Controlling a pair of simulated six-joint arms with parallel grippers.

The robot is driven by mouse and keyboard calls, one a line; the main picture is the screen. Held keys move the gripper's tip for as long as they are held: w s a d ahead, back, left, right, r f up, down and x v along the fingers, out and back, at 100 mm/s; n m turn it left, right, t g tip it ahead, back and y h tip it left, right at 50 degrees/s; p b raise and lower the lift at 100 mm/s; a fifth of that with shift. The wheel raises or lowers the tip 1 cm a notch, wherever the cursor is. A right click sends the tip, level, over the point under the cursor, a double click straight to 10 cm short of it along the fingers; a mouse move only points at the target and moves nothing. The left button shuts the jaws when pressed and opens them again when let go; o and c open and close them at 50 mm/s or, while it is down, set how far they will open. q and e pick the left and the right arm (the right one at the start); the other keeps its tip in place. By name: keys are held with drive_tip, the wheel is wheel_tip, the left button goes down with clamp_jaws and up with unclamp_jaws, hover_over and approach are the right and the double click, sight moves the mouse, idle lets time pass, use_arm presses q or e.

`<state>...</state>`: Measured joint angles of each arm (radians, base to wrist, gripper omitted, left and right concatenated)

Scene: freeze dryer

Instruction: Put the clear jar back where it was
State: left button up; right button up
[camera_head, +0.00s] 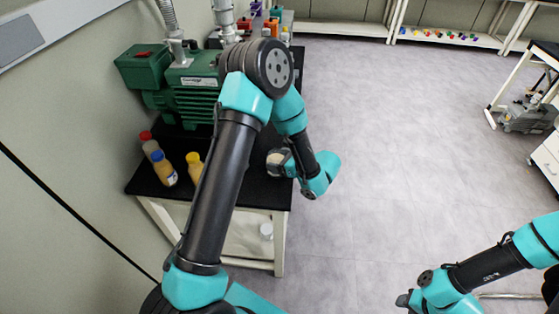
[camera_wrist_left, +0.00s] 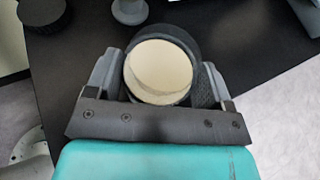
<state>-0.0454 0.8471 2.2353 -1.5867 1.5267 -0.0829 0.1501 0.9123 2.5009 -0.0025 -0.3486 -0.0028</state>
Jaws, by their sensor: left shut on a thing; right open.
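The clear jar (camera_wrist_left: 160,68) is between the two fingers of my left gripper (camera_wrist_left: 157,82) in the left wrist view, with a pale cream content showing from above. In the head view my left gripper (camera_head: 285,163) is shut on it near the right edge of the black table top (camera_head: 235,192). My arm partly covers the jar there. I cannot tell whether the jar's base touches the table. My right gripper (camera_head: 405,299) is open and empty at the bottom of the head view, over the floor.
Bottles with a red cap (camera_head: 148,143) and yellow caps (camera_head: 162,168) stand on the table's left part. A green pump (camera_head: 190,92) stands behind them.

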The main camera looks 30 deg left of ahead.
use_arm(q)
drive_tip(key=o, duration=1.1)
drive_tip(key=shift+f, duration=0.1)
drive_tip(key=v, duration=1.2)
